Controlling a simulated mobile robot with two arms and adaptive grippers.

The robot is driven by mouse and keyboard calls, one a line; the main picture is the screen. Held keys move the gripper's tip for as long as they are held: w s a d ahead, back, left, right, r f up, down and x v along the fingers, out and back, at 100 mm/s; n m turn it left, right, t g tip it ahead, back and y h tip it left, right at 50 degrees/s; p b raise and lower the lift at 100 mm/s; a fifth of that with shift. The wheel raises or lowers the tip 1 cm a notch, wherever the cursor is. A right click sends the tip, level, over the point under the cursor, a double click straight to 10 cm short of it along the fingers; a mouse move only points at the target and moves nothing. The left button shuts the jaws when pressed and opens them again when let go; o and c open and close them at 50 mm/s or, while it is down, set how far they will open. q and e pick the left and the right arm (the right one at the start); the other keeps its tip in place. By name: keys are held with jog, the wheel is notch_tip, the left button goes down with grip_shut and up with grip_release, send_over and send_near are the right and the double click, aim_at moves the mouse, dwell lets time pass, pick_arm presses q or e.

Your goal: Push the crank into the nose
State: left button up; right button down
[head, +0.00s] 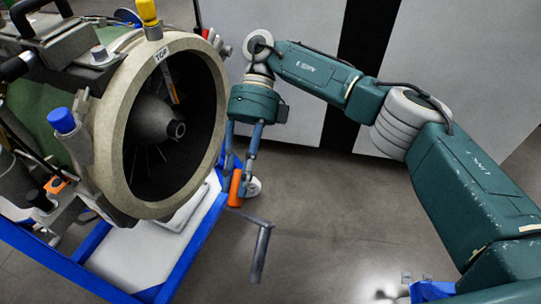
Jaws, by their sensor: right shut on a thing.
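The turbine's nose (155,119) is a grey cone with a small round socket at its tip, inside the dark intake ring marked TOP. My right gripper (236,186) points down just right of the intake ring and is shut on the crank's orange part (235,188). My left gripper is not in view.
The turbine (103,130) rests on a blue stand (190,255) with a white panel under it. Yellow and blue caps stick out of its casing. Open grey floor (340,220) lies to the right, before white wall panels with a black stripe.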

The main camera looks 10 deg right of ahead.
jog(key=m+y, duration=0.1)
jog(key=w+m+y, duration=0.1)
jog(key=m+y, duration=0.1)
jog(key=w+m+t+y, duration=0.1)
jog(key=shift+a+f+m+y, duration=0.1)
jog(key=shift+a+m+y, duration=0.15)
jog(key=shift+m+y, duration=0.15)
jog(key=w+d+f+m+t+y+b, duration=0.1)
jog(key=w+d+f+m+t+y, duration=0.35)
jog(key=w+m+t, duration=0.35)
jog(key=w+d+f+m+t+y+b, duration=0.1)
jog(key=w+d+f+m+t+y, duration=0.3)
jog(key=f+m+t, duration=0.4)
jog(key=shift+n+t+h, duration=0.55)
jog(key=shift+n+t, duration=0.05)
jog(key=w+a, duration=0.1)
jog(key=w+a+r, duration=0.1)
jog(key=a, duration=0.1)
jog(key=w+a+r, duration=0.1)
jog(key=shift+a+b, duration=0.25)
jog(key=shift+b, duration=0.05)
